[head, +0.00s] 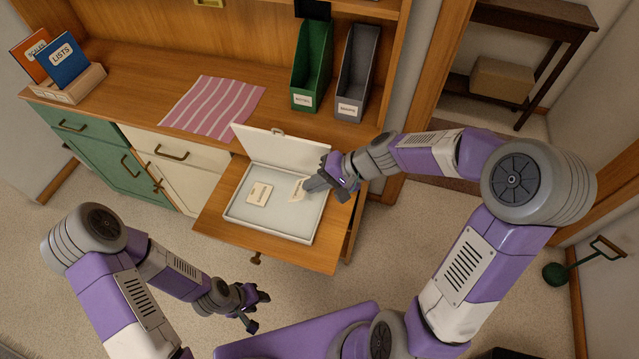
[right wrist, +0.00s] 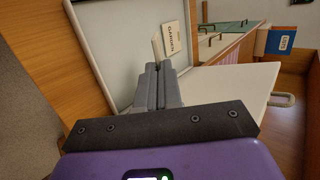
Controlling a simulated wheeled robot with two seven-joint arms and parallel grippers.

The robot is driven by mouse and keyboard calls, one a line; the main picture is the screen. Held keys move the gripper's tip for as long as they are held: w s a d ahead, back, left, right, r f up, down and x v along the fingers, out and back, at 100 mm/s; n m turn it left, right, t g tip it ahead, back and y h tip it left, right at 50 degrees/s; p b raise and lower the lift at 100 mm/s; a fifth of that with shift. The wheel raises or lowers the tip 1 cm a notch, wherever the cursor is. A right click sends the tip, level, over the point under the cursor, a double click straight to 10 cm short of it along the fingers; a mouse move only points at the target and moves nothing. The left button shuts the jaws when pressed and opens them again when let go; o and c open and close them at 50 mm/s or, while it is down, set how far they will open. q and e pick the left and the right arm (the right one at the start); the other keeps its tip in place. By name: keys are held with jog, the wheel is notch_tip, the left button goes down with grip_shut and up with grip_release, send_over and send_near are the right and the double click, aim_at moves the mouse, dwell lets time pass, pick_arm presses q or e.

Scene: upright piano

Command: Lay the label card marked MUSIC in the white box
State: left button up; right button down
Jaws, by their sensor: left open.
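My right gripper (head: 318,184) is over the right side of the box, shut on a second card (head: 299,189). That card is tilted and its lettering is too small to read. In the right wrist view the held card (right wrist: 158,44) shows nearly edge-on at the fingertips. My left gripper (head: 252,306) is open and empty, low in front of the drawer.
A striped cloth (head: 213,106) lies on the counter. A green file holder (head: 312,65) and a grey one (head: 357,70) stand behind the box. A wooden holder (head: 72,88) with books is at the far left.

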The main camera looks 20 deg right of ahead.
jog(key=shift+w+a+f+b, duration=0.1)
jog(key=shift+a+f+b, duration=0.1)
jog(key=shift+f+b, duration=0.25)
jog(key=shift+w+a+f+b, duration=0.15)
jog(key=shift+f+b, duration=0.1)
jog(key=shift+f, duration=0.3)
jog(key=shift+w+a+f+b, duration=0.1)
jog(key=shift+a+f+b, duration=0.1)
jog(key=shift+f+b, duration=0.8)
jog(key=shift+w+a+f+b, duration=0.1)
jog(key=shift+a+f+b, duration=0.05)
jog(key=shift+f+b, duration=0.75)
jog(key=c, duration=1.2)
grip_release()
jog(key=p+v, duration=0.2)
jog(key=v, duration=0.5)
jog(key=shift+d+r+p, duration=0.15)
jog(key=shift+d+p, duration=0.05)
jog(key=shift+p, duration=0.2)
